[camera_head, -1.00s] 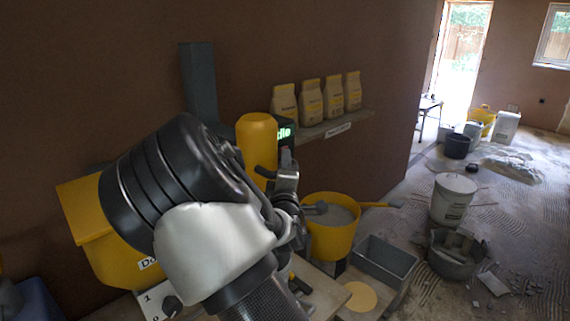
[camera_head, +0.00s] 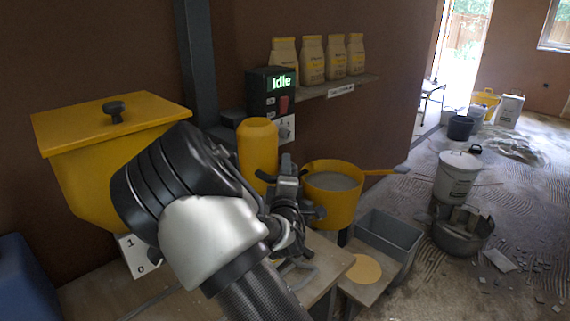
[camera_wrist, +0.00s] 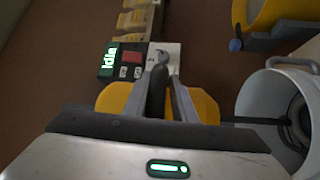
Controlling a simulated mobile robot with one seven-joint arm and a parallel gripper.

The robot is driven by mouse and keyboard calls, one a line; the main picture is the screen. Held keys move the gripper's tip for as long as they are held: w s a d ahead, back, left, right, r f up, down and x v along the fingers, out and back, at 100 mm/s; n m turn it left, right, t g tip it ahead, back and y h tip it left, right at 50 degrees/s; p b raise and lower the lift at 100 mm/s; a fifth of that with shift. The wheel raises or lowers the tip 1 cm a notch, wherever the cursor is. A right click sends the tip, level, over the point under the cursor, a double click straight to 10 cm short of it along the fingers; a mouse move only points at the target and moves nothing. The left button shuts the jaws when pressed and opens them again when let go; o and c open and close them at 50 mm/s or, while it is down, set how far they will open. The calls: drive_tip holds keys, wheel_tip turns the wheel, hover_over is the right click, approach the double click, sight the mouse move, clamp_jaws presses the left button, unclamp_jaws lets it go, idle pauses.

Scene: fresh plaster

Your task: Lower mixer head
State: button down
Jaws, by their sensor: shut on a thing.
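The mixer head (camera_head: 258,150) is a yellow rounded cylinder in front of a dark grey column (camera_head: 196,70). It is below and in front of the control box (camera_head: 270,90), which reads "Idle". My gripper (camera_head: 287,185) is at the head's right side, shut on a dark bar-like handle (camera_wrist: 157,90) that shows between its fingers in the wrist view. Yellow parts of the mixer head (camera_wrist: 203,105) show on both sides of the fingers there. My forearm hides what is under the head in the head view. A pale bucket (camera_wrist: 262,105) with a dark curved tool inside shows at the wrist view's right.
A yellow hopper (camera_head: 105,145) with a 1/0 switch plate stands left. A yellow bucket of grey mix (camera_head: 333,205) and a grey tray (camera_head: 385,245) are right of my gripper. A shelf (camera_head: 345,87) holds several bags. Buckets and rubble lie on the floor further right.

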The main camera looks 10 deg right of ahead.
idle(0.3)
drive_tip(key=c, duration=1.6)
unclamp_jaws()
drive_tip(key=shift+c, duration=0.2)
drive_tip(key=shift+s, duration=0.1)
drive_tip(key=p+v, duration=0.6)
drive_tip(key=v, duration=1.1)
drive_tip(key=shift+s, duration=0.15)
